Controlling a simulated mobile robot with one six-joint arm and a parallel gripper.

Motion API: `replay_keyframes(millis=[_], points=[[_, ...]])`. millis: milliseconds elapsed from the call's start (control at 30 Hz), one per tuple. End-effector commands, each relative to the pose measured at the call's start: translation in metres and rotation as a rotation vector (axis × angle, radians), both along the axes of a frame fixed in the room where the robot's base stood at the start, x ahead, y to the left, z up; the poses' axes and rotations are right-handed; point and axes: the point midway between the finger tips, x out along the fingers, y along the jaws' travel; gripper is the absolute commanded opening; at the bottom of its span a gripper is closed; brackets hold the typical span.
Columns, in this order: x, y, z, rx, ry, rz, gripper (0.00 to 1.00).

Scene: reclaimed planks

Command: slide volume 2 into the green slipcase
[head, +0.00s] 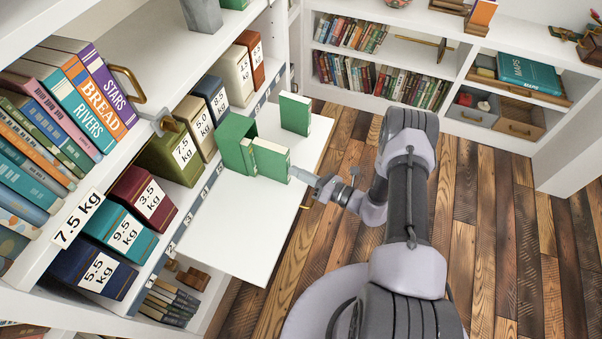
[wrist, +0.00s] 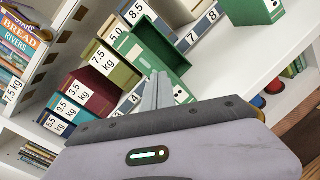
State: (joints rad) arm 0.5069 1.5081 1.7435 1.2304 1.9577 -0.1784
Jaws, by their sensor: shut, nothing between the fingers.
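The green slipcase (head: 236,129) stands on the white pull-out board against the shelf, and it also shows in the wrist view (wrist: 172,48). A green book (head: 271,159) with pale page edges sticks out of its near side, partly inside. Another green book (head: 247,154) sits beside it at the slipcase. A third green book (head: 295,112) stands apart and upright farther back on the board, and at the top right in the wrist view (wrist: 262,9). I cannot read which one is volume 2. My gripper (head: 293,173) is shut and empty, its tips close to the protruding book; contact is unclear.
The white board (head: 235,228) is clear toward its front. Weight-labelled boxes, such as an olive one (head: 172,156) and a cream one (head: 235,75), line the shelf behind the slipcase. A low bookcase (head: 390,75) stands across the wooden floor.

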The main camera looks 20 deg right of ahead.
Motion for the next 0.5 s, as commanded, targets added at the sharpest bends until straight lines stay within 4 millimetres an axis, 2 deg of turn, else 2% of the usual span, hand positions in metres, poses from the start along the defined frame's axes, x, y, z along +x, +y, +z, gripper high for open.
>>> replay_keyframes(millis=[500], points=[[0.0061, 0.0061, -0.0003, -0.002, -0.001, 0.003, 0.0]])
